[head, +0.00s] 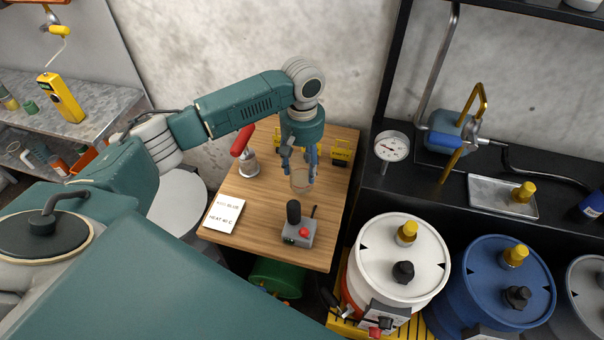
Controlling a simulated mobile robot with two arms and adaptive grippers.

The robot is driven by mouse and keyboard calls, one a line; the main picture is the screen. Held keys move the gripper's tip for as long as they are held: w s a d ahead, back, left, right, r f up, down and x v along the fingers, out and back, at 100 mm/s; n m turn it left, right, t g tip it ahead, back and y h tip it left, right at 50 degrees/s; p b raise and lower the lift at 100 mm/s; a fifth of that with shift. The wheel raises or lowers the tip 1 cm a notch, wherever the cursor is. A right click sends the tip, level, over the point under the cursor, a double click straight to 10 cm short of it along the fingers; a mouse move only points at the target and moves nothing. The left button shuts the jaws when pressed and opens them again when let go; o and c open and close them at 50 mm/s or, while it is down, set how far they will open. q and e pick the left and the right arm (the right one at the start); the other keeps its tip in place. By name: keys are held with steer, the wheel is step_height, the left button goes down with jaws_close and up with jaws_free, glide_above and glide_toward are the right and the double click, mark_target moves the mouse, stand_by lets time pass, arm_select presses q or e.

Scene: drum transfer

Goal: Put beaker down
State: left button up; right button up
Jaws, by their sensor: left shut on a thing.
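The beaker (301,184) is a small clear vessel with a brownish tint, over the middle of the wooden table (262,223). My left gripper (300,168) points down from above and is shut on the beaker, with its blue-grey fingers at the beaker's upper part. I cannot tell whether the beaker's base touches the wood or hangs just above it. My right gripper is not in view.
A red-handled metal tool (248,164) stands left of the beaker. A joystick box (299,227) stands in front of it, and a white note card (227,214) lies front left. White (375,258) and blue (480,270) drums stand right.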

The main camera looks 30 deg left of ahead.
arm_select(q)
steer(key=shift+f, duration=2.15)
steer(key=o, duration=1.2)
steer(key=shift+f, duration=0.1)
steer(key=shift+c, duration=0.2)
